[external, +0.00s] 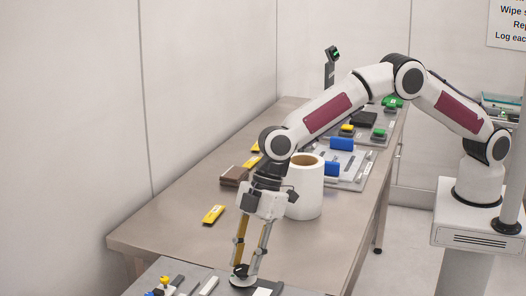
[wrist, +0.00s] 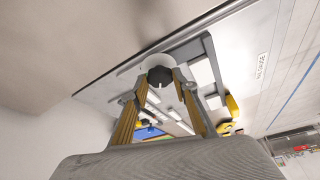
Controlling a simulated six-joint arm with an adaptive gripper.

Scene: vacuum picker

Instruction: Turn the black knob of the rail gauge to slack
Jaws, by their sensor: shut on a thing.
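The rail gauge is a round white dial (external: 243,282) on the grey board at the near end of the bench; its white face (wrist: 146,66) also shows in the wrist view. The black knob (wrist: 160,76) stands on the dial. My gripper (external: 243,271) points down over the dial, its two yellow-sided fingers closed on the black knob, one on each side. In the wrist view my gripper (wrist: 156,88) has its fingertips against the knob. The scale marks and the knob's pointer cannot be made out.
The near grey board (external: 208,285) also carries pale blocks and a small yellow part (external: 158,292) at left. On the bench (external: 170,225) behind stand a white roll (external: 308,196), a brown block (external: 234,176) and a yellow piece (external: 213,214). More boards with blue blocks lie farther back.

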